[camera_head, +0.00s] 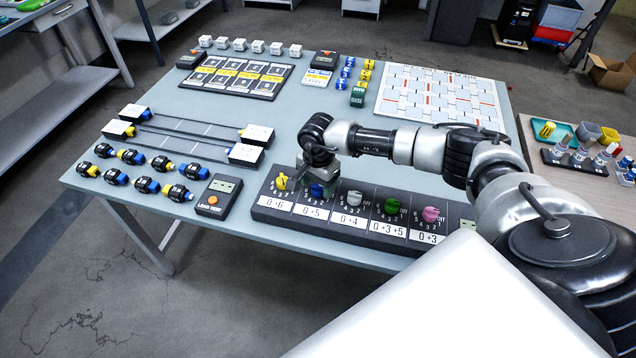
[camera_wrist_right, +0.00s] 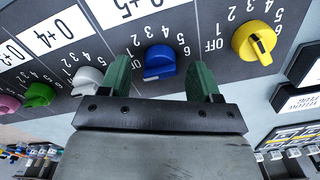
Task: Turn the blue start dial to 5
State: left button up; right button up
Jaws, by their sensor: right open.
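The blue start dial (camera_head: 318,190) is second from the left on the black dial panel (camera_head: 262,213), above a white label that reads 0, arrow, 5. In the right wrist view the blue dial (camera_wrist_right: 160,62) sits between the two green fingers of my right gripper (camera_wrist_right: 161,72). The fingers are open, one on each side, with visible gaps to the dial. The numbers around it are partly hidden by the fingers, and I cannot tell its setting. In the head view my right gripper (camera_head: 318,172) is over the blue dial and partly covers it. My left gripper is not in view.
On the panel, the yellow dial (camera_head: 281,181) is left of the blue one; white (camera_head: 353,198), green (camera_head: 391,206) and pink (camera_head: 430,214) dials are right of it. A handheld meter (camera_head: 218,196) lies left of the panel. Rails and black cylinders lie farther left.

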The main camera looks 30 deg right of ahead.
jog(key=shift+f, duration=0.55)
jog(key=c, duration=0.9)
